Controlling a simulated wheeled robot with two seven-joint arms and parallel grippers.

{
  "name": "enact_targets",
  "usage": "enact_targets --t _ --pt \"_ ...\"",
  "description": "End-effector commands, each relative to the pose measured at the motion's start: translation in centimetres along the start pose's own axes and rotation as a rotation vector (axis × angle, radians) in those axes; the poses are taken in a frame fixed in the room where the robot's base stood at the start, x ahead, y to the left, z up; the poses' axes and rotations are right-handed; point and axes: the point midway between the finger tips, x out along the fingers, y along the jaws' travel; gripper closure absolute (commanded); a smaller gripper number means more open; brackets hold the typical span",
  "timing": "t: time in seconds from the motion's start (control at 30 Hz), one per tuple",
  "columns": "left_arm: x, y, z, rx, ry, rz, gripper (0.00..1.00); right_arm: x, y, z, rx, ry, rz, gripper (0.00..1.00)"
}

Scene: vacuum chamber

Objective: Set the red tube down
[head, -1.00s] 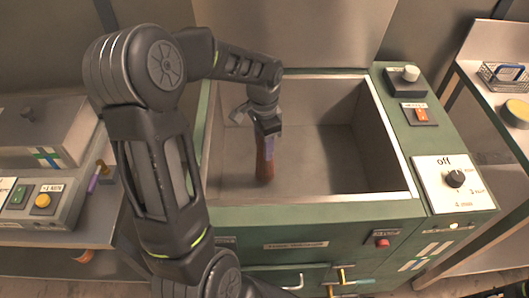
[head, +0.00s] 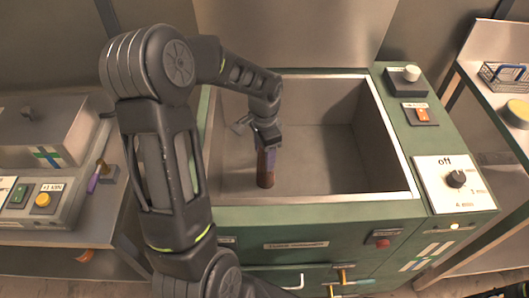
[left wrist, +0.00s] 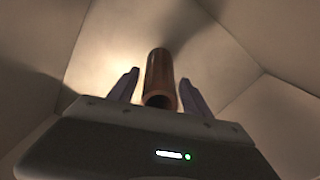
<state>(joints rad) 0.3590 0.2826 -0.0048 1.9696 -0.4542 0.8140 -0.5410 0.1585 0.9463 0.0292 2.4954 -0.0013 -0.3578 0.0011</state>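The red tube (head: 265,181) is upright inside the open chamber (head: 310,165), near its left front part, with its lower end at the chamber floor. My left gripper (head: 266,158) points down around its upper part. In the left wrist view the tube (left wrist: 160,72) shows its hollow end toward the camera. The two purple fingers of my left gripper (left wrist: 159,78) stand on either side of it, with a gap clearest on the left, so the gripper looks open. The gripper hides the tube's top in the head view.
The chamber's metal rim (head: 320,201) and walls surround the gripper closely at left and front. A dial panel (head: 453,184) and switches are on the right. A bench with a button box (head: 42,203) is at left. The chamber's right half is clear.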

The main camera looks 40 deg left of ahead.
Motion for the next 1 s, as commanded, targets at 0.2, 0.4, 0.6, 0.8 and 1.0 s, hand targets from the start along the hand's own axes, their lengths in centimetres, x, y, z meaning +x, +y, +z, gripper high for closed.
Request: enact_targets --t 0.2,0.4,0.6,0.8,1.0 --pt "0.0 0.0 0.0 0.0 0.0 0.0 0.36 0.0 0.0 0.0 0.0 0.0 0.0 0.64" --pt "-0.5 0.0 0.0 0.0 0.001 -0.001 0.36 -0.4 -0.1 0.0 0.0 0.0 0.0 0.64" --pt "-2.7 -0.1 -0.1 -0.001 0.002 -0.004 0.36 -0.2 -0.1 0.0 0.0 0.0 0.0 0.64" --pt "-6.8 -0.1 -0.1 0.0 0.005 -0.005 0.36 -0.3 -0.1 0.0 0.0 0.0 0.0 0.64" --pt "-10.5 -0.1 -0.1 -0.001 0.003 -0.003 0.36 -0.3 -0.1 0.0 0.0 0.0 0.0 0.64"
